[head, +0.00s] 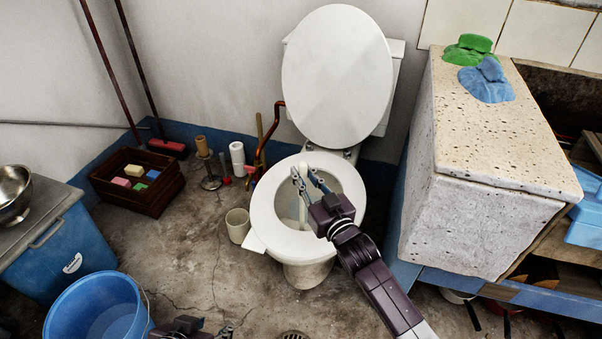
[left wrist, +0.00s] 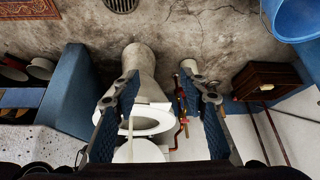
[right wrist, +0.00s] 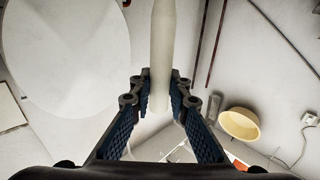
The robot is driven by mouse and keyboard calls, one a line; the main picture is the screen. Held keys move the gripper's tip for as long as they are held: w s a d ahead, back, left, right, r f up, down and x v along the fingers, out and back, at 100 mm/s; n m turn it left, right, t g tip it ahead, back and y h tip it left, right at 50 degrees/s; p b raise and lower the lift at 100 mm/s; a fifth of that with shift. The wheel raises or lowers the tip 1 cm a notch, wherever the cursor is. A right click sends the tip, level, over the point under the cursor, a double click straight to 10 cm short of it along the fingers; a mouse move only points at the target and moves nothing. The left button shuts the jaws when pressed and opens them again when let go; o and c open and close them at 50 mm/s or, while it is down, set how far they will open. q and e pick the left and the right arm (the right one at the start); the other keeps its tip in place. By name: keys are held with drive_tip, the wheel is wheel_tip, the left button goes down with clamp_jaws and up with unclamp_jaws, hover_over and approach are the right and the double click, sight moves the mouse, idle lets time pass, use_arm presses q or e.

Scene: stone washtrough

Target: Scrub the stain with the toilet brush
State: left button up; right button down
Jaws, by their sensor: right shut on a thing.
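The white toilet (head: 262,213) has its lid up, and its bowl is open. My right gripper (head: 306,178) is above the bowl, shut on the pale handle of the toilet brush (head: 303,212), which points down into the bowl. In the right wrist view the handle (right wrist: 162,45) passes between the fingertips (right wrist: 160,88). The brush head is hidden, and I cannot make out a stain clearly in the bowl. My left gripper (head: 203,329) is low at the bottom edge, apart from the toilet. In the left wrist view its fingers (left wrist: 163,92) are spread and empty.
A beige cup (head: 238,226) stands just left of the toilet. A blue bucket (head: 98,312) is at lower left, and a dark wooden crate (head: 138,196) is by the wall. The stone washtrough (head: 485,165) blocks the right side. The floor between bucket and toilet is mostly clear.

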use_arm(q)
drive_tip(key=shift+s+a+f+g+y+p, duration=0.1)
drive_tip(key=shift+s+a+f+g, duration=0.25)
drive_tip(key=shift+s, duration=0.45)
drive_tip(key=shift+s+a+f+g+y+p, duration=0.1)
drive_tip(key=shift+s+f+g+p, duration=0.1)
drive_tip(key=shift+s+g, duration=0.45)
drive_tip(key=shift+s+a+f+g+y+p, duration=0.1)
drive_tip(key=shift+s+a+f+g, duration=0.15)
drive_tip(key=shift+s, duration=0.7)
use_arm(e)
drive_tip(key=shift+s+d+f, duration=0.15)
drive_tip(key=shift+s+d, duration=0.1)
drive_tip(key=shift+d, duration=0.35)
use_arm(q)
drive_tip(key=w+d+r+t+b, duration=0.1)
drive_tip(key=w+r+t, duration=0.1)
drive_tip(key=w, duration=0.3)
drive_tip(key=w+d+r+t+h+b, duration=0.1)
drive_tip(key=w+d+r+t, duration=0.1)
drive_tip(key=w, duration=0.4)
drive_tip(key=shift+d+r+t, duration=0.25)
drive_tip(key=shift+r+t, duration=0.5)
drive_tip(key=shift+t, duration=0.1)
use_arm(e)
drive_tip(key=w, duration=0.1)
drive_tip(key=w+d, duration=0.1)
drive_tip(key=w, duration=0.1)
drive_tip(key=w+d, duration=0.1)
drive_tip(key=w, duration=0.1)
